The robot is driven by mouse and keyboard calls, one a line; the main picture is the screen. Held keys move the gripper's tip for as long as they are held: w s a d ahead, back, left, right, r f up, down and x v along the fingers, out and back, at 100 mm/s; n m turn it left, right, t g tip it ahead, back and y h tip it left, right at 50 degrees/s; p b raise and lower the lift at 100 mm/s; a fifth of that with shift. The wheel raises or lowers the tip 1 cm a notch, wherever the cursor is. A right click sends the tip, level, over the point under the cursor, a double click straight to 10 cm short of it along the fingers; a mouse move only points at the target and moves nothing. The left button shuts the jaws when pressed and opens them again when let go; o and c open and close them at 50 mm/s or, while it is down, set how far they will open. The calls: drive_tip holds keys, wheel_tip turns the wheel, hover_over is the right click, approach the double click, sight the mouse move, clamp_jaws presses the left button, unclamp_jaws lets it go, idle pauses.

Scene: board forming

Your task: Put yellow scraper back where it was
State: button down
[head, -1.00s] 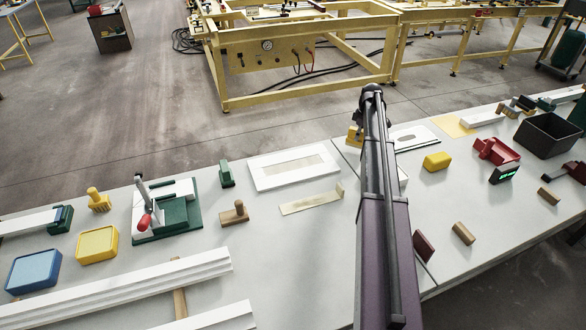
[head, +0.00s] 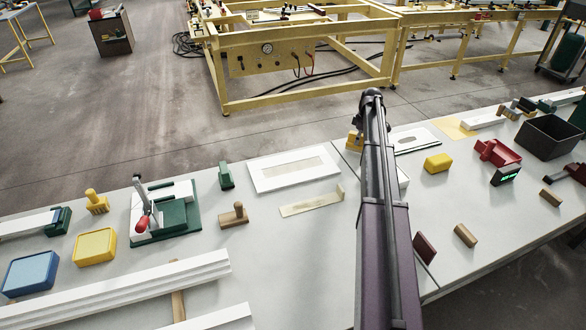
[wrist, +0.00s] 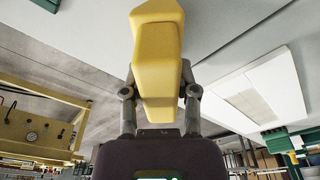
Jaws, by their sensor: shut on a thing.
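My gripper (wrist: 160,82) is shut on the yellow scraper (wrist: 157,50) in the wrist view. The scraper is a chunky yellow piece, with its wide part away from the palm and a narrower part between the fingers. In the head view a bit of the yellow scraper (head: 354,141) shows left of my arm's far end, near the bench's back edge. My arm hides the gripper and most of the scraper there, so I cannot tell whether it touches the bench.
A white framed panel (head: 294,168) and a tan angled strip (head: 310,202) lie left of my arm. A yellow block (head: 438,163), a red tray (head: 497,152) and a black bin (head: 548,137) stand right. A yellow knobbed tool (head: 96,203) and a green-based clamp (head: 180,216) stand left.

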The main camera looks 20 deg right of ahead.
drive_tip(key=shift+f, duration=0.25)
drive_tip(key=shift+c, duration=1.5)
unclamp_jaws()
drive_tip(key=o, duration=0.3)
drive_tip(key=shift+r, duration=0.25)
